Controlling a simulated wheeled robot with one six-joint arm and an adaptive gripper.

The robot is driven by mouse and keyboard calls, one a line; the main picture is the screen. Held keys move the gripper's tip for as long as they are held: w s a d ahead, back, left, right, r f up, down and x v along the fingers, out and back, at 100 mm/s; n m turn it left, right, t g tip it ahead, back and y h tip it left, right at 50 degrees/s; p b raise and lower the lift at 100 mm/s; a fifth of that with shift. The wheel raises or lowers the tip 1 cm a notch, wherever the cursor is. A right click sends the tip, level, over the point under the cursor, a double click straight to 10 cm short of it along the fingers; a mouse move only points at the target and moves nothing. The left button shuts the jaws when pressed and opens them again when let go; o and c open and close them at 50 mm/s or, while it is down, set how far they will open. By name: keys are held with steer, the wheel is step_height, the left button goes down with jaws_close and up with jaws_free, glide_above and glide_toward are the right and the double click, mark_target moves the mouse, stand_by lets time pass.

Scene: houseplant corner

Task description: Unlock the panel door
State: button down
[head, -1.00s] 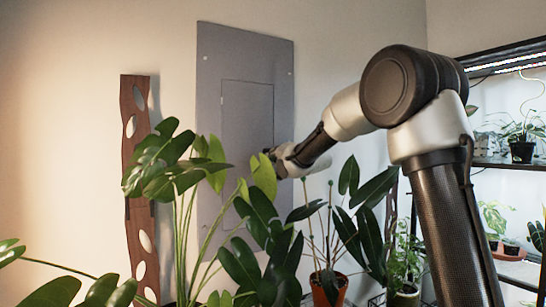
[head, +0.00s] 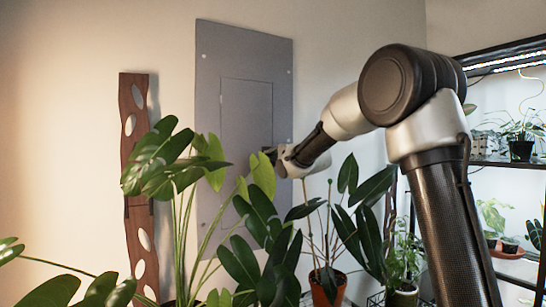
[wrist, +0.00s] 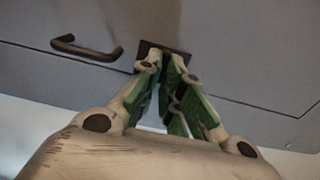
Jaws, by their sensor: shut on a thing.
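The grey panel (head: 220,110) is mounted on the wall, and its inset door (head: 245,120) looks closed. In the wrist view the door (wrist: 230,40) fills the top, with a dark bar handle (wrist: 88,48) left of my fingers. A small dark square latch plate (wrist: 181,53) sits at my fingertips. My gripper (wrist: 165,62) has its fingertips together at this plate, shut on a small part of the latch that the fingers hide. In the head view my gripper (head: 270,155) reaches the door's right edge, partly behind leaves.
A leafy plant (head: 165,165) stands in front of the panel's lower left. Another potted plant (head: 328,285) stands below my arm. A wooden board with holes (head: 135,110) is on the wall at left. Lit plant shelves (head: 510,165) stand at right.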

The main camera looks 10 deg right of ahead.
stand_by(0.4)
steer(key=c, duration=1.6)
jaws_free()
steer(key=v, duration=1.2)
